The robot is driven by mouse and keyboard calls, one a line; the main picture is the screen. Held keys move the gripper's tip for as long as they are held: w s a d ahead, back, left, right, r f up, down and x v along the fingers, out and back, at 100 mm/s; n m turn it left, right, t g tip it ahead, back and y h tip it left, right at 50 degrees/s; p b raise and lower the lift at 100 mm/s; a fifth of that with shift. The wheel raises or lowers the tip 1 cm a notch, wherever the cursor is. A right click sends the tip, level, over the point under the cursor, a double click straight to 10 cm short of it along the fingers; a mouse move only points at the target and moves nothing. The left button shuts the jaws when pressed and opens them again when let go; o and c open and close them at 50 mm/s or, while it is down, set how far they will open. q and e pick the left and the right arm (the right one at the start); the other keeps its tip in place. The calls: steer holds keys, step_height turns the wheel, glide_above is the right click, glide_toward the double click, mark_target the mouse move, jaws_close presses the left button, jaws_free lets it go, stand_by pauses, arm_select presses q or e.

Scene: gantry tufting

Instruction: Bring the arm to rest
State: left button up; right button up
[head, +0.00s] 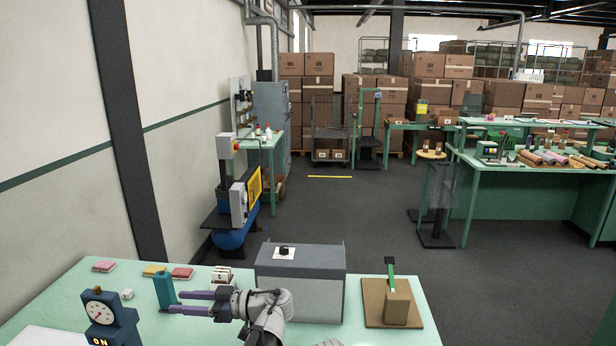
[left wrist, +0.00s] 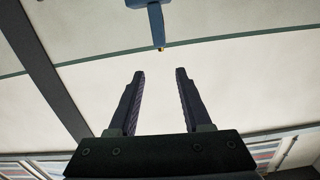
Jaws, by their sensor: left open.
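My left gripper (head: 172,302) is in the head view, low over the green bench, pointing left. Its two purple-grey fingers are apart, and I see nothing between them. A teal upright block (head: 164,290) stands just beyond the fingertips; I cannot tell whether they touch it. In the left wrist view the open fingers (left wrist: 160,75) point toward the pale wall, with a blue part ending in a small yellow tip (left wrist: 157,25) above them. My right gripper is not in view.
Stacked cartons (head: 430,65) stand far back.

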arm_select(q)
steer(key=s+d+f+m+h, duration=0.3)
steer(key=f+m+h, duration=0.15)
steer(key=f, duration=0.25)
steer(key=s+d+f+m+h, duration=0.3)
steer(key=f+m, duration=0.2)
steer(key=f, duration=0.1)
steer(key=s+d+f+m+h, duration=0.4)
steer(key=d+m, duration=0.1)
steer(key=d, duration=0.3)
steer(key=s+d+f+m+g+h+b, duration=0.1)
steer(key=s+d+f+m+h, duration=0.3)
steer(key=d, duration=0.4)
steer(key=shift+s+f+m+h, duration=0.35)
steer(key=shift+s+f+m, duration=0.3)
steer(key=shift+s+m, duration=0.2)
steer(key=shift+a, duration=0.1)
